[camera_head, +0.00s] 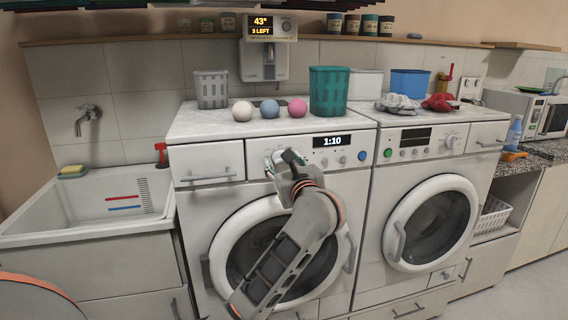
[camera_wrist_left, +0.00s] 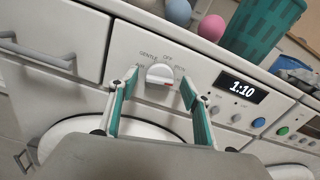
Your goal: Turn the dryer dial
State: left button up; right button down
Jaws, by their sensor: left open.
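The white dial (camera_wrist_left: 160,76) sits on the front panel of the left machine (camera_head: 215,200), with GENTLE and OFF printed above it and a red mark low on its face. My left gripper (camera_head: 285,158) reaches up to this panel and largely hides the dial in the head view. In the left wrist view, its two green-lined fingers (camera_wrist_left: 160,92) are open, one on each side of the dial, with nothing held. I cannot tell whether the fingertips touch the panel. My right gripper is not in view.
The lit 1:10 display (camera_head: 328,141) and small buttons lie right of the dial. A drawer (camera_head: 207,162) is to its left. On top stand several balls, a teal basket (camera_head: 328,90) and a grey basket (camera_head: 212,88). A second machine (camera_head: 440,195) adjoins on the right, a sink (camera_head: 100,215) on the left.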

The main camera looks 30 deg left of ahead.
pick_arm(q)
jog(key=c, duration=1.1)
jog(key=m+p, duration=0.8)
jog(key=p, duration=0.1)
jog(key=shift+w, duration=0.15)
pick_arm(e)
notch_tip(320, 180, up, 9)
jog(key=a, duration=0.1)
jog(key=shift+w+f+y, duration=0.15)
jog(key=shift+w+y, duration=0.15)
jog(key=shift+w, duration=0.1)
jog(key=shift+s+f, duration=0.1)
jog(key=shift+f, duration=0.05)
pick_arm(q)
jog(key=o, duration=1.1)
jog(key=shift+d, duration=0.1)
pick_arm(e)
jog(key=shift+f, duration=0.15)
